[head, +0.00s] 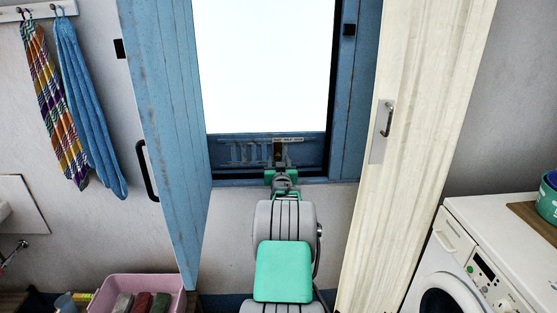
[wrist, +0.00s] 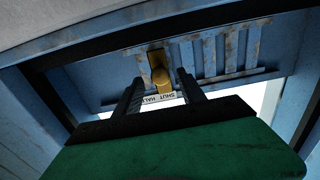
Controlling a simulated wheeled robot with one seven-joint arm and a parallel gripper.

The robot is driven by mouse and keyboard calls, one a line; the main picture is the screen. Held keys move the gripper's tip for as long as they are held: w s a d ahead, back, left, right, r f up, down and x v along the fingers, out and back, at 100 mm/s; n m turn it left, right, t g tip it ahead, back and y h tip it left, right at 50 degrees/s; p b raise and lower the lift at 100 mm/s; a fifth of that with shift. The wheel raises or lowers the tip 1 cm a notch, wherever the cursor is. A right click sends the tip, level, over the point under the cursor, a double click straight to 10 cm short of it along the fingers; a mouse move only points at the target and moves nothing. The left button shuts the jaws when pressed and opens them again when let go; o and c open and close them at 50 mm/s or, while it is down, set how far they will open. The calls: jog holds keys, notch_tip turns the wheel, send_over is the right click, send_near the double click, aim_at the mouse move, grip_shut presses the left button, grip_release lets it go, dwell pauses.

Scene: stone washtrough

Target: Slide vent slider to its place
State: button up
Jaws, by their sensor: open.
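The vent slider is a brass tab (wrist: 160,72) on a blue slatted vent panel (head: 240,153) below the bright window. In the head view the brass (head: 278,154) shows just above my gripper (head: 281,174), near the middle of the panel. In the wrist view my gripper (wrist: 159,78) has its two dark fingers apart, with the brass tab between them in the picture. I cannot tell if either finger touches it. A pale label strip (head: 288,139) runs along the panel's top; the wrist view shows the words SHUT and HALF. My gripper partly hides the label there.
An open blue shutter door (head: 165,130) stands left of the window and a cream door (head: 410,130) stands right. A washing machine (head: 480,235) is at the right. A pink basin (head: 140,297) is at the lower left. Towels (head: 85,110) hang on the left wall.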

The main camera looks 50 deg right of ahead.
jog(key=shift+x, duration=0.8)
grip_shut()
dwell(0.9)
